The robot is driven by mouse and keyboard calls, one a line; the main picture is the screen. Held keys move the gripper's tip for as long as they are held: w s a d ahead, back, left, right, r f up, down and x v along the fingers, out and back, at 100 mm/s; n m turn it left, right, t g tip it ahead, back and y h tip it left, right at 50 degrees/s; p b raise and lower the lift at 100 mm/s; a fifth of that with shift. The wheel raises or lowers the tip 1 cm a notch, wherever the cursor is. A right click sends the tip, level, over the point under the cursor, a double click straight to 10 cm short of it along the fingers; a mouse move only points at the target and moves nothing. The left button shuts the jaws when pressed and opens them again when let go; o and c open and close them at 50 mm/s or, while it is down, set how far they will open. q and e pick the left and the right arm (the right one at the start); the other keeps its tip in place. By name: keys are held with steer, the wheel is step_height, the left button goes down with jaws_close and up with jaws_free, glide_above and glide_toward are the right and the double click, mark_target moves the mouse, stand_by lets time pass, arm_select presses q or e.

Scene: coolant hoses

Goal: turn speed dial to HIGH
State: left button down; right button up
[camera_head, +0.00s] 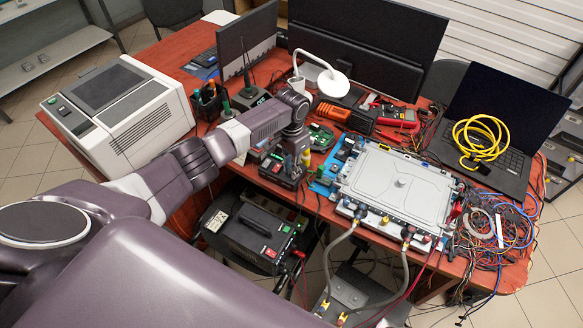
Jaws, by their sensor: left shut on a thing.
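My left arm reaches in from the left. Its gripper (299,158) points down at a small black device (277,172) with red and light buttons near the table's front edge. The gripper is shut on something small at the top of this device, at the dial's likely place. The gripper hides the dial, so its setting cannot be read. My right gripper is not in view.
Right of the gripper is a grey lidded plate unit (398,190) with hoses at its front. A white desk lamp (330,80) and an orange-black tool (345,115) stand behind. A black box (250,232) sits below the table edge. Loose wires (492,238) lie at right.

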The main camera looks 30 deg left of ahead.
arm_select(q)
steer(key=m, duration=0.3)
steer(key=shift+w+m, duration=0.1)
steer(key=shift+m, duration=0.3)
steer(key=m, duration=0.3)
steer(key=shift+m, duration=0.3)
steer(key=m+b, duration=0.1)
steer(key=m, duration=0.4)
steer(key=shift+r+m, duration=0.1)
steer(key=shift+m, duration=0.6)
steer(key=c, duration=1.8)
jaws_free()
step_height(320, 180, up, 12)
